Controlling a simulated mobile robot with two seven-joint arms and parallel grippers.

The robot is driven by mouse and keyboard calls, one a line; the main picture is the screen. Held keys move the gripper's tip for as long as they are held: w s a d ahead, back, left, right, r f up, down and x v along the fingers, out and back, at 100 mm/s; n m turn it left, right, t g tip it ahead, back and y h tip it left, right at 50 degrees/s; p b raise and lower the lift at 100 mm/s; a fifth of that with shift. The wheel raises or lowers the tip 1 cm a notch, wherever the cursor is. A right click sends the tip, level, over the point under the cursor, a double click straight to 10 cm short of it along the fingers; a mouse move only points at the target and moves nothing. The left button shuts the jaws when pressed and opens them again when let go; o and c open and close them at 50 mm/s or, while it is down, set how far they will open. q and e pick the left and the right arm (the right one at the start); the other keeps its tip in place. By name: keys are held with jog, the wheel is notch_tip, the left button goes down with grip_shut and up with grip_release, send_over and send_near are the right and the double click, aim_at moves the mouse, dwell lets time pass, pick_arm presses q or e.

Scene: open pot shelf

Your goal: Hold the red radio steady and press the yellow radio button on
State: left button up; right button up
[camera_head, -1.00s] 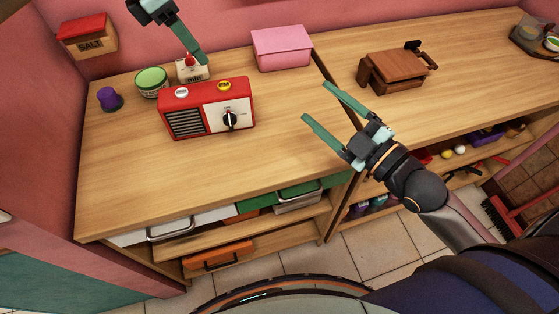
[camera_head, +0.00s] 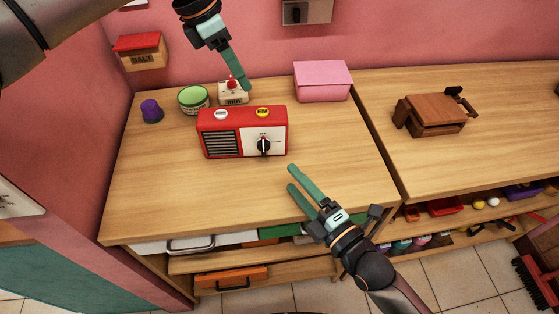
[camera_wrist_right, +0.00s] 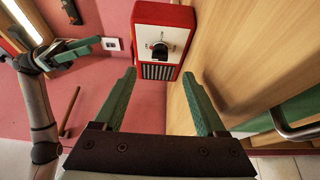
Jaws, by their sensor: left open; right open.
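The red radio (camera_head: 215,130) stands upright on the wooden counter, with a dark dial on its white front panel. The yellow button (camera_head: 263,112) is on its top at the right; a white button (camera_head: 221,114) is at the left. My left gripper (camera_head: 240,85) is open, pointing down behind the radio, over a small cream box with a red knob. Its fingers overlap in this view. My right gripper (camera_head: 292,178) is open and empty, in front of the radio's lower right, apart from it. In the right wrist view the radio (camera_wrist_right: 178,15) appears beyond the open fingers (camera_wrist_right: 160,78).
A green-lidded jar (camera_head: 193,98) and a purple object (camera_head: 152,111) stand left of the radio. A pink box (camera_head: 322,82) is behind it at the right. A wooden case (camera_head: 432,117) lies on the right counter. The counter before the radio is clear.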

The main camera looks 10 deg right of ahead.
aim_at(266, 150)
jog(key=x, duration=0.9)
jog(key=shift+w+a, duration=0.15)
jog(key=shift+w, duration=0.15)
grip_shut()
pick_arm(q)
jog(key=shift+c, duration=0.2)
dwell(0.8)
grip_shut()
dwell(1.5)
